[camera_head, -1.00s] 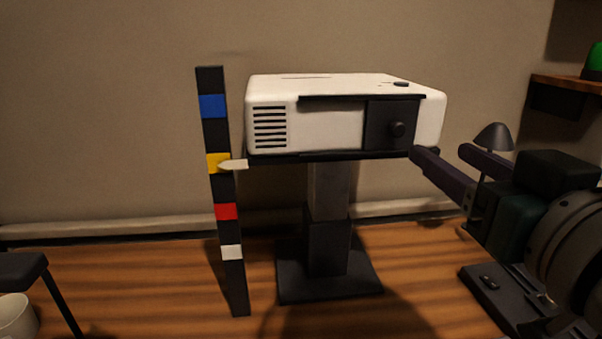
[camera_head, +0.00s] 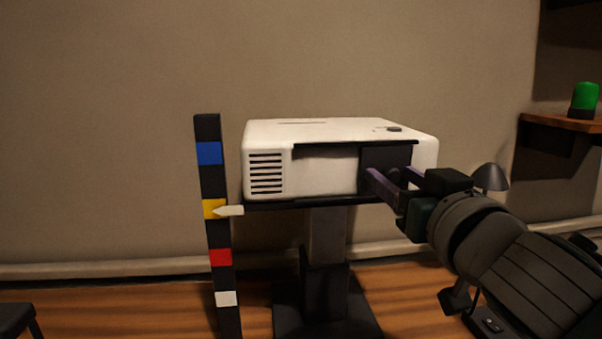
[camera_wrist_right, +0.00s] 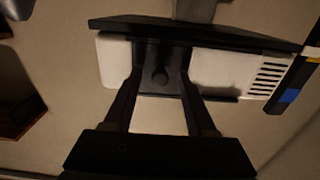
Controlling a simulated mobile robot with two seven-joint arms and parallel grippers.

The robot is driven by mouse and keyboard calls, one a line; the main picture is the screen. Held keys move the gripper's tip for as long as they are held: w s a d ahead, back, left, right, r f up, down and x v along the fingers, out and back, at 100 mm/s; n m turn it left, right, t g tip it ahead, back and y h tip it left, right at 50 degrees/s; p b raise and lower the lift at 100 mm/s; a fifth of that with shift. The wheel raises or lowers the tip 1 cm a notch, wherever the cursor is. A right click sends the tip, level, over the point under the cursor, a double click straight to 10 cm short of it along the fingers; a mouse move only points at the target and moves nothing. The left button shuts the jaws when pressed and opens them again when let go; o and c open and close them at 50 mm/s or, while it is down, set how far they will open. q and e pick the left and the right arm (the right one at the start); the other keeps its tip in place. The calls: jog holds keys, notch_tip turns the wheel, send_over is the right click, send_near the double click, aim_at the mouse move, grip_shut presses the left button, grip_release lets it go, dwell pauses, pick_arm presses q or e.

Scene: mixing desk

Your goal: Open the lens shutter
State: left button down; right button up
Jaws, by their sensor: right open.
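A white projector (camera_head: 325,172) sits on a black platform on a column. Its dark lens shutter (camera_head: 384,155) is a square panel at the right part of the front face, under a black rail (camera_head: 350,146). In the right wrist view the projector appears upside down, and the shutter's round knob (camera_wrist_right: 160,76) lies between my two fingers. My right gripper (camera_head: 392,174) is open, its fingertips at the shutter on both sides of the knob. Whether the fingers touch the shutter is hard to tell. The knob is mostly hidden by the fingers in the head view. My left gripper is not in view.
A striped upright post (camera_head: 219,257) with a pale pointer (camera_head: 229,211) at its yellow band stands left of the projector. A small lamp (camera_head: 490,178) is behind my right arm. A shelf (camera_head: 560,122) with a green object (camera_head: 585,99) is at the right.

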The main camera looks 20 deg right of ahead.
grip_shut()
dwell(0.4)
jog(key=shift+a, duration=0.1)
dwell(0.9)
